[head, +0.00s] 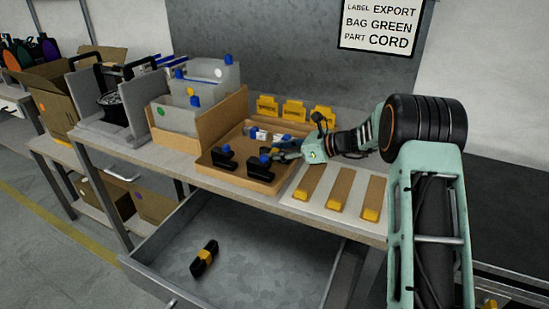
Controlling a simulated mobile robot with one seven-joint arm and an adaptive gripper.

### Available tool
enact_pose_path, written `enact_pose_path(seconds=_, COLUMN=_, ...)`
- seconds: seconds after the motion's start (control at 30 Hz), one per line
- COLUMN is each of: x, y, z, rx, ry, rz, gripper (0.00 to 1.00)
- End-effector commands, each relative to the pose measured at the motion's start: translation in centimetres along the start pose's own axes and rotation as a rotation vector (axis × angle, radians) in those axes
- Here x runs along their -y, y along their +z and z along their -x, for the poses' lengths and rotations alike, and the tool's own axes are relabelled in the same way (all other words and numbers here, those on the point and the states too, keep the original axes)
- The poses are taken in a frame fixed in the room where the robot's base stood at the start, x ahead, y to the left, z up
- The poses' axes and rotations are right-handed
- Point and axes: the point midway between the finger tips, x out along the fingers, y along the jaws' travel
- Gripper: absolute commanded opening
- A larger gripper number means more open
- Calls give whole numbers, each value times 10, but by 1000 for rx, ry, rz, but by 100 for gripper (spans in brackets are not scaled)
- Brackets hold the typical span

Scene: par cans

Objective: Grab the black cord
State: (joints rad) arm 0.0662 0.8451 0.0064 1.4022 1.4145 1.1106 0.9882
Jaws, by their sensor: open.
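Black parts with blue ends lie in the open cardboard tray (205,158) on the bench: one black part (224,163) at the left and another black part (259,172) nearer the middle. Another black piece with a yellow band (204,258) lies in the open drawer below. I cannot tell for certain which of these is the black cord. My gripper (277,154) reaches in from the right, over the tray's right side, close to the middle black part. Its fingers are open and small in view; I cannot tell whether they touch anything.
White-and-blue items (266,136) lie at the tray's back. Yellow-ended brown strips (340,190) lie on a pale board right of the tray. Grey bins (180,118) stand left. The open metal drawer (250,245) juts out below. A sign (381,27) reads "PART CORD".

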Motion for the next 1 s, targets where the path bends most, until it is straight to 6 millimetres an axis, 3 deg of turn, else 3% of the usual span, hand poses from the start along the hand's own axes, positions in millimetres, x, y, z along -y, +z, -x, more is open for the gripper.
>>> enact_pose_path(seconds=0.23, x=1, y=0, z=-3, rx=0, ry=-2, rz=0, gripper=41)
enact_pose_path(seconds=0.6, x=1, y=0, z=-3, rx=0, ry=-2, rz=0, gripper=0)
enact_pose_path(seconds=1.0, x=1, y=6, z=-1, rx=1, ry=-2, rz=2, gripper=0)
